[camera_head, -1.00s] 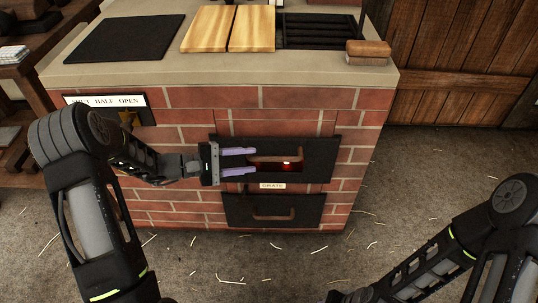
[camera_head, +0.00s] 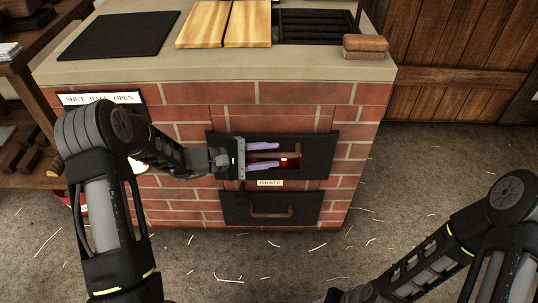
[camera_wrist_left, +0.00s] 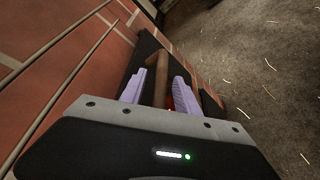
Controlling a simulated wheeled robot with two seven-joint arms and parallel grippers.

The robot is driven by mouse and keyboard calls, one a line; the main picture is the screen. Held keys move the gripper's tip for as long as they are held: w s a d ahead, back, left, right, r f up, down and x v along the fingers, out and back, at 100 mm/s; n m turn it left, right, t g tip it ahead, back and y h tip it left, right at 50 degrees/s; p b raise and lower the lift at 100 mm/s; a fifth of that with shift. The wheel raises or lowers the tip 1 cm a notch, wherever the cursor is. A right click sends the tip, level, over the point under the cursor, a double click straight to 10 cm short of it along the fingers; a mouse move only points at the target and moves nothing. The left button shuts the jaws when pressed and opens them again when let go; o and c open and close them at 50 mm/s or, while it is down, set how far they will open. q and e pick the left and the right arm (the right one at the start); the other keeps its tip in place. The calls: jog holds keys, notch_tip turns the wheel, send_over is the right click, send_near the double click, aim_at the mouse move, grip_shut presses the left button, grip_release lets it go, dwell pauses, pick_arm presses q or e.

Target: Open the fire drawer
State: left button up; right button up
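The upper black drawer front (camera_head: 322,160) is set in the brick stove, with a brown bar handle (camera_head: 291,154) and a red glow in a slot behind it. My left gripper (camera_head: 279,156) is open at this handle, one purple finger above the bar and one below. In the left wrist view the handle (camera_wrist_left: 160,78) runs between the two fingers, with gaps visible on both sides. The fingers partly hide the handle in the head view. The drawer front looks flush with the bricks.
A lower black front (camera_head: 236,209) with its own handle sits below the GRATE label (camera_head: 270,183). A SHUT HALF OPEN plate (camera_head: 100,98) is on the left. Boards (camera_head: 204,24) and a brush (camera_head: 367,47) lie on the top. The straw-strewn floor in front is clear.

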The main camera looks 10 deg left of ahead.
pick_arm(q)
jog(key=shift+c, duration=0.2)
grip_shut()
dwell(1.1)
